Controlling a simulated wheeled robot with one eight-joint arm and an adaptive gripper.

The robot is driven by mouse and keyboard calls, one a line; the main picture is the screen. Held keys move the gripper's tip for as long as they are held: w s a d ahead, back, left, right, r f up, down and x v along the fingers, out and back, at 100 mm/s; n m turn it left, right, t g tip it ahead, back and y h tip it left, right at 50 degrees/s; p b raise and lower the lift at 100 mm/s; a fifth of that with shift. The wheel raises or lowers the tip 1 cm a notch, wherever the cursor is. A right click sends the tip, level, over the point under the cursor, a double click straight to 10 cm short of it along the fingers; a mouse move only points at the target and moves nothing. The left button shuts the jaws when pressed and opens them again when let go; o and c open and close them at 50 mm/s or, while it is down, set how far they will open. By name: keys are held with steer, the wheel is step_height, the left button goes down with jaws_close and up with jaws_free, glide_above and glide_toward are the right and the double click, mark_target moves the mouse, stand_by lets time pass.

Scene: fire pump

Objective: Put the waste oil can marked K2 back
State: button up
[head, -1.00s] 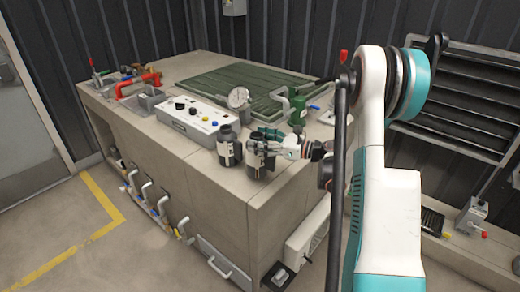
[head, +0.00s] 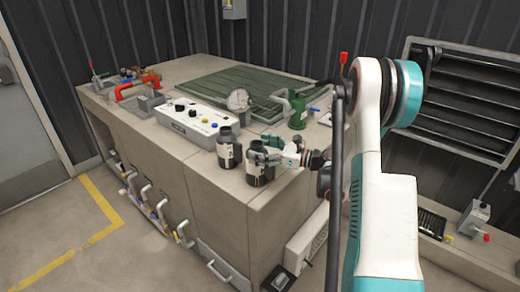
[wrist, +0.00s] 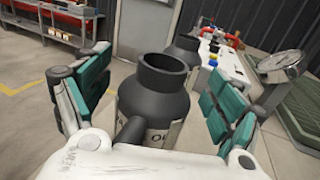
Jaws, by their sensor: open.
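Two dark cans with pale labels stand upright on the near corner of the bench top. The left can (head: 229,152) is apart from my gripper. The right can (head: 262,173) stands between the fingers of my gripper (head: 266,150), which is open. In the wrist view this can (wrist: 155,92) has a wide open neck and a label partly hidden by my gripper's palm. Teal finger pads (wrist: 155,95) stand on both sides of it with gaps. The other can (wrist: 182,55) shows behind it. No K2 mark can be read on either can.
The bench (head: 205,195) carries a white control box (head: 193,122), a round gauge (head: 238,101), a green grating (head: 238,92) and a green valve (head: 297,112). Red pipework (head: 133,88) is at the far left. Louvres (head: 455,100) are on the right wall.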

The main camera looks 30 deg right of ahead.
steer(key=shift+r, duration=0.1)
steer(key=shift+s+d+r, duration=0.1)
steer(key=shift+s, duration=0.05)
steer(key=p+v, duration=0.3)
steer(key=v, duration=0.8)
steer(key=shift+s+d, duration=0.2)
steer(key=shift+s, duration=0.1)
